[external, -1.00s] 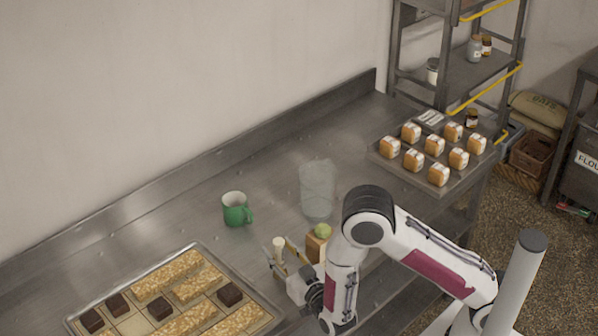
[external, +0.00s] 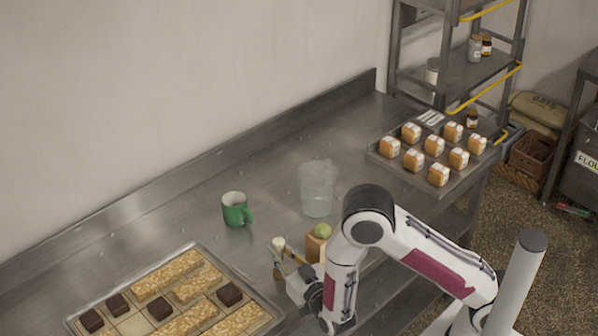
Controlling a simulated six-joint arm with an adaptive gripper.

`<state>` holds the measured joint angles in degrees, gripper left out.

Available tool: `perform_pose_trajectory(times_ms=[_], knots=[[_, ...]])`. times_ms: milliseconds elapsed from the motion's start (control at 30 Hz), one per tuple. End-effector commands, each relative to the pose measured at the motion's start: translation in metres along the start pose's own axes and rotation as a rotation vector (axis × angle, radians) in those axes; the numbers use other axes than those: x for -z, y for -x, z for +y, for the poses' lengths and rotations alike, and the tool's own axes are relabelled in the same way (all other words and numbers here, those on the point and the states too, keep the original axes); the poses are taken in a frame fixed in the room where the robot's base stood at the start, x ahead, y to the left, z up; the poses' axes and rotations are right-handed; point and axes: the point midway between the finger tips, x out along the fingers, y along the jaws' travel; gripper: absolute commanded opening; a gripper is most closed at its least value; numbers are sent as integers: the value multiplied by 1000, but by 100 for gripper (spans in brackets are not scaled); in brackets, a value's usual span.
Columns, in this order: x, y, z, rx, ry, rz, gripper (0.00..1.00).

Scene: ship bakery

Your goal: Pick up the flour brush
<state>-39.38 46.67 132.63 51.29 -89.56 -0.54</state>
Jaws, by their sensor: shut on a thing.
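The flour brush (external: 279,243) appears to be the small upright thing with a pale, cream top at the end of my gripper, right of the large tray. My gripper (external: 281,259) reaches in from the right, low over the steel table, and is shut on it. The brush's lower part is mostly hidden by the fingers, and I cannot tell whether it touches the table.
A green mug (external: 235,210) and a clear jug (external: 317,188) stand behind my gripper. A brown block (external: 315,245) with a green round thing (external: 323,231) is close beside my arm. A large tray (external: 256,298) of bars lies left; another tray (external: 399,171) with small loaves is back right.

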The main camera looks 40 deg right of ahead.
Motion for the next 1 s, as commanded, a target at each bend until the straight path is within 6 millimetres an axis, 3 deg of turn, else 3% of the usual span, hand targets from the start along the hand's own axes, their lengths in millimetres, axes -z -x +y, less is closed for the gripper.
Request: perform_pose_trajectory(times_ms=[467,1000], knots=[[15,0,0,0,-3,2,0],[70,0,0,0,-3,2,0]])
